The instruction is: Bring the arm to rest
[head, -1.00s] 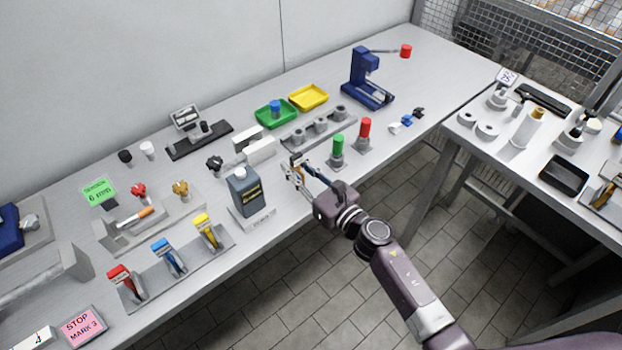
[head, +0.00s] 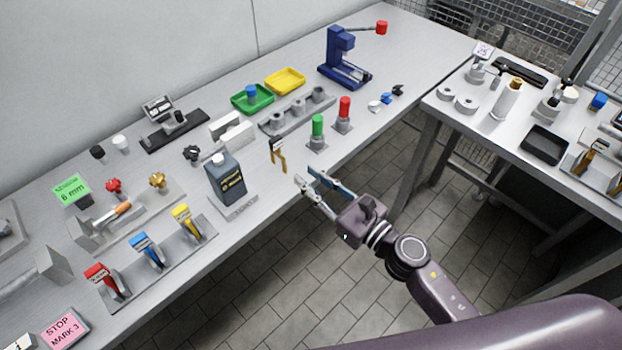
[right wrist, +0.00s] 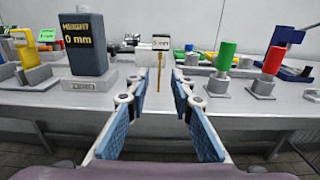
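My right gripper (head: 305,177) is open and empty, with its two blue-padded fingers apart. It is off the front edge of the long workbench (head: 345,142), and its arm comes in from the lower right. A small gauge with a dark label head and yellow-brown legs (head: 278,158) stands on the bench beyond the fingertips, clear of them. In the right wrist view this gauge (right wrist: 161,50) shows upright between the open fingers, farther away. My left gripper is not in either view.
A dark height block (head: 226,180) stands left of the gauge. Green (head: 317,126) and red (head: 344,108) cylinders on grey bases stand to its right. A second table (head: 470,118) with several parts is at the right. Open floor lies below the gripper.

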